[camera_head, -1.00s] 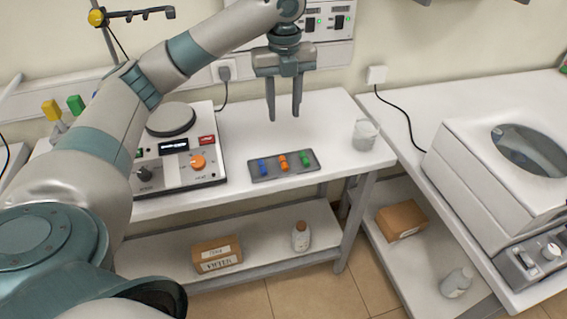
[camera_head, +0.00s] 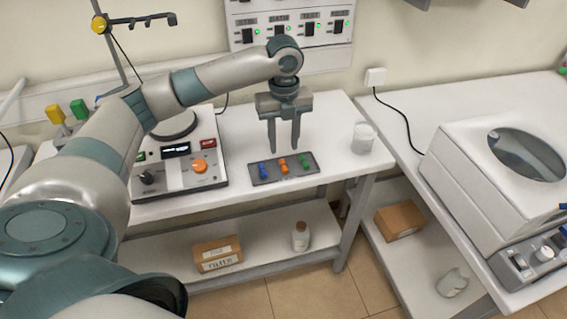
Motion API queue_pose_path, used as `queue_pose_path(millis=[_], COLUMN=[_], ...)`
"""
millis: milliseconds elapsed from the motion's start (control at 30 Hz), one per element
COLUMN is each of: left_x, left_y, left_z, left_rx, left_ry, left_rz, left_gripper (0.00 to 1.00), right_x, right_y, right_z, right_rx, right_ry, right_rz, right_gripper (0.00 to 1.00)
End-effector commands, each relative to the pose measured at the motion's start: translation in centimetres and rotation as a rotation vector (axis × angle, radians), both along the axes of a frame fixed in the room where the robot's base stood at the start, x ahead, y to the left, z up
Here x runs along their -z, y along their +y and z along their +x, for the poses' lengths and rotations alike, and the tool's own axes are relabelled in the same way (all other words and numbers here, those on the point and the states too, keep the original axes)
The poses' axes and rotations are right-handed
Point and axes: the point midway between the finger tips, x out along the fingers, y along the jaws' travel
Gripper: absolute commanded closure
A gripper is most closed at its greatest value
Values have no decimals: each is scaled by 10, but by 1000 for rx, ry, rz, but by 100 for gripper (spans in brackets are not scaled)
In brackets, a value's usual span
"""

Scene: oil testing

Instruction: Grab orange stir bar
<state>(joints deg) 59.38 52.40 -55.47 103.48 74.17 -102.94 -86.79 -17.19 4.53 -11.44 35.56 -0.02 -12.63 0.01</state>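A dark grey tray (camera_head: 260,179) lies on the white table with three small stir bars in a row. The orange stir bar (camera_head: 283,166) is in the middle. The blue stir bar (camera_head: 263,171) is to its left and the green stir bar (camera_head: 305,161) to its right. My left gripper (camera_head: 284,151) points down just above the tray, over the orange stir bar. Its two fingers are apart with nothing between them. The fingertips appear close behind or above the orange bar; the exact gap cannot be told. My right gripper is not in view.
A hotplate stirrer (camera_head: 176,178) with an orange knob stands left of the tray. A clear beaker (camera_head: 363,138) stands at the right end of the table (camera_head: 330,110). A large white machine (camera_head: 490,180) is on the right-hand table. A power panel is on the wall behind.

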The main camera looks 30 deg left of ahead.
Motion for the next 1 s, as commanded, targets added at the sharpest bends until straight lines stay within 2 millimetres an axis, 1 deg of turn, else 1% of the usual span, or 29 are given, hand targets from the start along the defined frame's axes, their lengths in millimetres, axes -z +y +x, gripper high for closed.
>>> queue_pose_path(millis=[33,100,233,600,767,867,1000], left_x=[7,15,27,30,35,45,63], left_y=[0,0,0,0,1,2,3], left_z=[-1,0,0,0,1,2,4], left_rx=[-1,-1,-1,0,-1,0,0], left_ry=[4,3,1,0,1,3,4], left_rz=[0,0,0,0,-1,0,0], left_gripper=[64,64,64,64,64,64,64], right_x=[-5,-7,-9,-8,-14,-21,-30], right_y=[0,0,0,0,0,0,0], right_z=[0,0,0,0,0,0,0], right_rx=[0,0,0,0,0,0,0], right_ry=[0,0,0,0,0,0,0], right_rz=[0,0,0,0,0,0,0], right_gripper=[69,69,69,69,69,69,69])
